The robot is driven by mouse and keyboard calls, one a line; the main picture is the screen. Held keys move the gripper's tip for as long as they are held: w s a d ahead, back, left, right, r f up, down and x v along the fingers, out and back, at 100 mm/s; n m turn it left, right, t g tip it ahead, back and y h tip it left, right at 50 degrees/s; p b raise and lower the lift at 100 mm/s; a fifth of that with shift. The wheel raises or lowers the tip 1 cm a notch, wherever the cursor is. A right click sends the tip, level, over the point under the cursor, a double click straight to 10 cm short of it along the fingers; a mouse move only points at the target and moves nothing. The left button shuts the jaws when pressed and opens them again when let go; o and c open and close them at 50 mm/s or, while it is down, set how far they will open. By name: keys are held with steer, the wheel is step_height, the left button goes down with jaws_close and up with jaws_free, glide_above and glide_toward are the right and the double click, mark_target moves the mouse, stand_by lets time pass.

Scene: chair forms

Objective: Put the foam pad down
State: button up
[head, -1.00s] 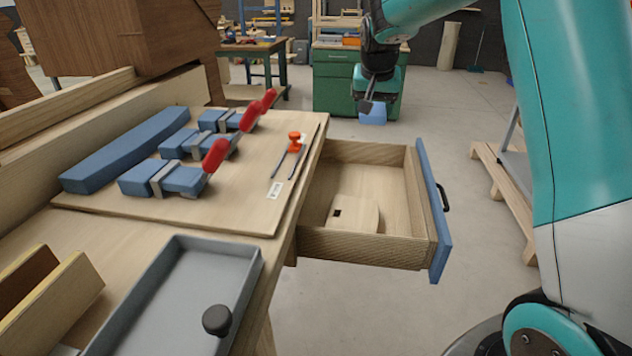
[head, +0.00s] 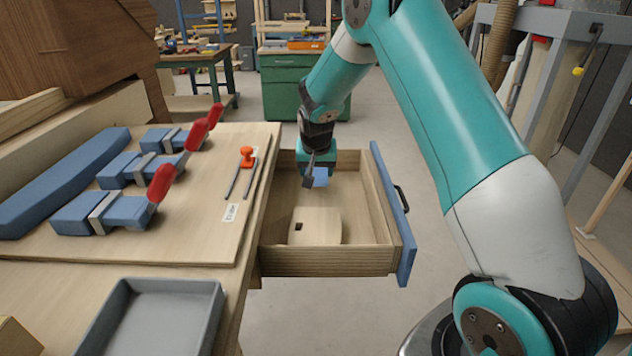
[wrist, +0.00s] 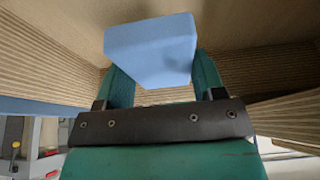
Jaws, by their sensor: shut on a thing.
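The foam pad is a light blue block (head: 320,177), small in the head view and large in the wrist view (wrist: 150,50). My gripper (head: 314,172) is shut on it, with one finger on each side in the wrist view (wrist: 163,85). The pad is over or inside the open wooden drawer (head: 352,205), toward its far end. I cannot tell whether the pad touches the drawer floor. The drawer has a blue front at its right side.
A thin wooden piece with a small dark hole (head: 316,226) lies in the near part of the drawer. Blue forms with red-handled clamps (head: 85,212) and an orange-handled tool (head: 247,157) lie on the bench left. A grey tray (head: 160,318) stands in front.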

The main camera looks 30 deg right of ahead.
mark_target(317, 191)
steer(key=shift+f, duration=2.05)
steer(key=shift+f, duration=0.1)
steer(key=o, duration=0.9)
